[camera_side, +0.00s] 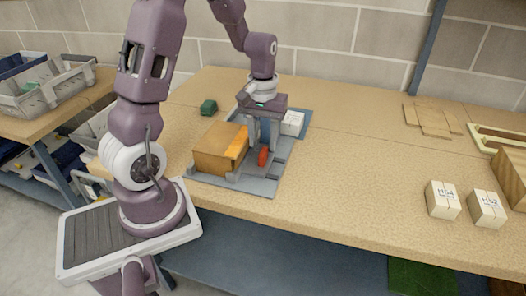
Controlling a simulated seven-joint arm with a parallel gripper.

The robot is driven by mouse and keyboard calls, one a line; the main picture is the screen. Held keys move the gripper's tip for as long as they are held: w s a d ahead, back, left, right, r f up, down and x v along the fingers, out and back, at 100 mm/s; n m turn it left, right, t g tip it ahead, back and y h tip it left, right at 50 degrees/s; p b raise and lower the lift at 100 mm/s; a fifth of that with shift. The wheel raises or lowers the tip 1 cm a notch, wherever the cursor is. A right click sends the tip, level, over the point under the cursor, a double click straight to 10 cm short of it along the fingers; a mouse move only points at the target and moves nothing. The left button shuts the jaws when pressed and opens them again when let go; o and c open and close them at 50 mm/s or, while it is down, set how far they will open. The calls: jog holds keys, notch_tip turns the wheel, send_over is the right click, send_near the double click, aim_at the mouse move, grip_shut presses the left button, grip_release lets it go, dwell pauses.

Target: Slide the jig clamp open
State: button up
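The jig (262,188) is a grey fixture on the wooden bench, with raised grey rails. A brown-orange block (217,148) sits in its left part. A small red part (263,157), which looks like the clamp's handle, stands upright right of the block. My gripper (264,145) points down over the jig, with its fingers just above or beside the red part. I cannot tell whether they touch it or how far apart they are. The clamp's slide is partly hidden by my gripper and the block.
Two white labelled boxes (442,200) (487,209) stand at right. Flat cardboard pieces (428,120) lie at the back. The bench between jig and boxes is clear.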

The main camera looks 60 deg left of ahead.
aim_at(263, 151)
notch_tip(263, 151, down, 4)
jog(key=shift+f, duration=0.15)
grip_shut()
dwell(1.4)
